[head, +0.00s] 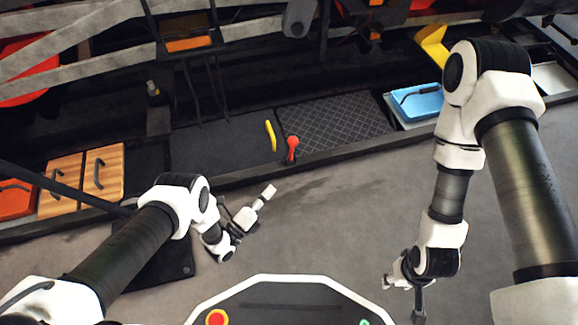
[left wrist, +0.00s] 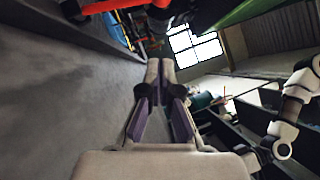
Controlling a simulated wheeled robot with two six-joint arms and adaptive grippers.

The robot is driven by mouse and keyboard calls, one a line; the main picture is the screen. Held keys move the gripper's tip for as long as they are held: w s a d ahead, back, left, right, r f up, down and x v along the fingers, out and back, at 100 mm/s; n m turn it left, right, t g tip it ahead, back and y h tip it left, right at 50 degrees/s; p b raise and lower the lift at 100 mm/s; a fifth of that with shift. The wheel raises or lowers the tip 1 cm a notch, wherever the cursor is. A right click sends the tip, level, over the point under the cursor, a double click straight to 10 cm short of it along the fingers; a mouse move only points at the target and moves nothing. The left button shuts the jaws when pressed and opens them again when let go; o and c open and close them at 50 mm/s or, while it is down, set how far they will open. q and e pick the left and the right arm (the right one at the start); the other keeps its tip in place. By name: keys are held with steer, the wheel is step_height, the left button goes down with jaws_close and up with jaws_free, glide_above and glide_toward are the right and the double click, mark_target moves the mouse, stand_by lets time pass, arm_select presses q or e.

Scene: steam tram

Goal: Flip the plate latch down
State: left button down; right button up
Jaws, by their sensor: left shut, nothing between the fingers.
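A red-knobbed lever (head: 292,145) stands at the near left corner of a dark diamond-patterned plate (head: 340,122) in the head view. A yellow handle (head: 271,134) stands just left of it on a flat dark panel. I cannot tell for sure which is the plate latch; the red one is beside the plate. My left gripper (head: 268,191) is shut and empty over the grey floor, nearer to me than the red lever and apart from it. Its closed fingertips (left wrist: 160,68) show in the left wrist view. My right gripper (head: 404,285) is low at right, small and partly hidden.
A dark raised ledge (head: 225,180) runs along the near side of the panels. A blue tray (head: 418,103) lies right of the plate, and wooden drawer fronts (head: 103,172) are at left. Dark cables and bars hang above. The grey floor (head: 330,225) between my arms is clear.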

mark_target(292, 150)
stand_by(0.3)
arm_select(q)
steer(key=w+a+r+b+x, duration=0.1)
steer(key=b+x, duration=0.5)
steer(key=x, duration=0.6)
steer(key=shift+w+a, duration=0.3)
steer(key=shift+w, duration=0.25)
steer(key=shift+a+r, duration=0.1)
steer(key=shift+r, duration=0.05)
